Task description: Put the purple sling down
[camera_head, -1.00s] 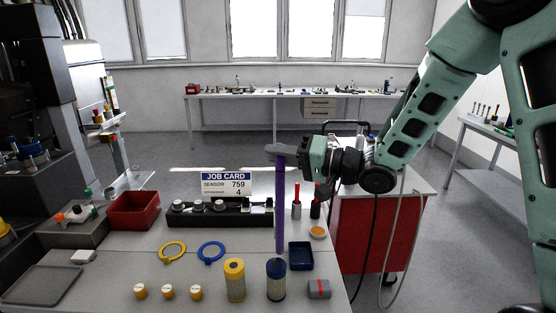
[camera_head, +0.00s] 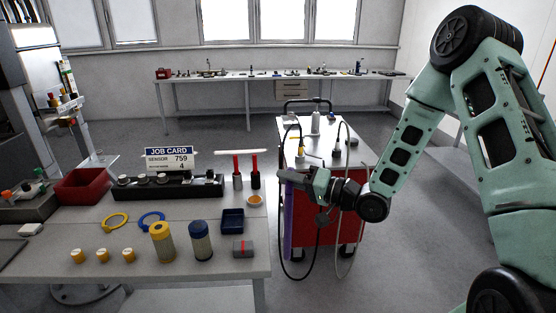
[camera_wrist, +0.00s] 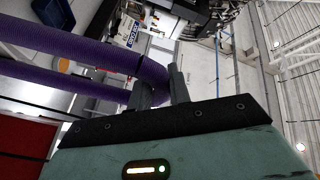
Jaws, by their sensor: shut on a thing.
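My gripper (camera_head: 290,177) is shut on the purple sling (camera_head: 288,222), which hangs straight down from the jaws in the head view. The sling hangs just past the right edge of the near table (camera_head: 230,265), in front of the left side of the red cart (camera_head: 325,228). In the wrist view, the sling (camera_wrist: 75,44) runs as two purple strands from a bend at my gripper's fingers (camera_wrist: 160,88) toward the left. The head view does not clearly show where its lower end hangs relative to the floor.
The near table holds a blue filter (camera_head: 201,240), a yellow filter (camera_head: 162,242), a blue tray (camera_head: 232,221), rings and a job card (camera_head: 170,159). The cart's white top (camera_head: 350,153) carries small items and cables. A long bench (camera_head: 240,78) stands behind.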

